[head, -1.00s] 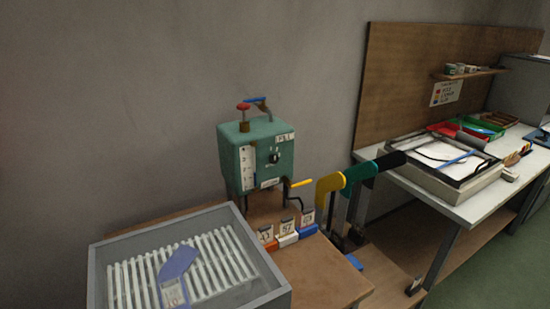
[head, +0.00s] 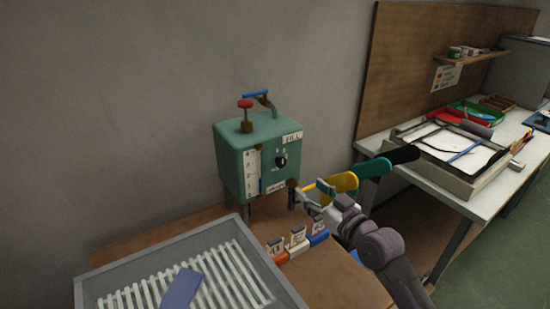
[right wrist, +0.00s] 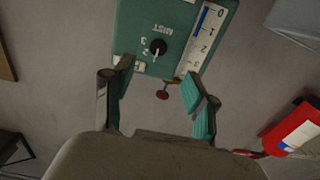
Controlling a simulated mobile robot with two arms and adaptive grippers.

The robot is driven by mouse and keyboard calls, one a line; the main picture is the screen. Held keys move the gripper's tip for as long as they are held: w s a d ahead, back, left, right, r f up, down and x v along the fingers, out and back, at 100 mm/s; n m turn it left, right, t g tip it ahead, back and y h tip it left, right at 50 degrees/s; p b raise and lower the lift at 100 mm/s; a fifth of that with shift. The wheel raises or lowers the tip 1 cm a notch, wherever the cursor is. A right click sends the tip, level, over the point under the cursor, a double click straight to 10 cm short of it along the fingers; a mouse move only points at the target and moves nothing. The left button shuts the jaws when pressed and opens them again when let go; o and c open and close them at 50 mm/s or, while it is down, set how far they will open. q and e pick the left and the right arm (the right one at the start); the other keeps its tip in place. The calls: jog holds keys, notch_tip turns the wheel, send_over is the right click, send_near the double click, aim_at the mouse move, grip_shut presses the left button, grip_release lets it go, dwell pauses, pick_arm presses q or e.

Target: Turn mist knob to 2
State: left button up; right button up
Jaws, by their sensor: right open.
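The mist knob (head: 281,161) is a small round black dial on the front of a green box (head: 236,170) standing on the brown table. In the right wrist view the knob (right wrist: 157,47) appears upside down, with the word MIST and small numerals around it. I cannot tell which numeral it points at. My right gripper (head: 309,194) is in front of the box, below and right of the knob. In the right wrist view its fingers (right wrist: 157,76) are spread wide and empty, with the knob between and beyond them. My left gripper is not in view.
A red knob (head: 244,103) and blue lever (head: 256,94) top the box. A grey tray (head: 92,282) with white slats and a blue-purple piece lies in front. Small tagged blocks (head: 298,243) sit beside it.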

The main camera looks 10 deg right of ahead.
jog(key=p, duration=0.1)
send_near(283, 163)
jog(key=x, duration=0.9)
jog(key=shift+a+r, duration=0.1)
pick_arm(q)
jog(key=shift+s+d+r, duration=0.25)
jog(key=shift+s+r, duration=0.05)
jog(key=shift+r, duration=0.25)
pick_arm(e)
jog(key=shift+w+a, duration=0.15)
jog(key=shift+w, duration=0.1)
jog(key=shift+s, duration=0.1)
jog(key=c, duration=0.4)
grip_shut()
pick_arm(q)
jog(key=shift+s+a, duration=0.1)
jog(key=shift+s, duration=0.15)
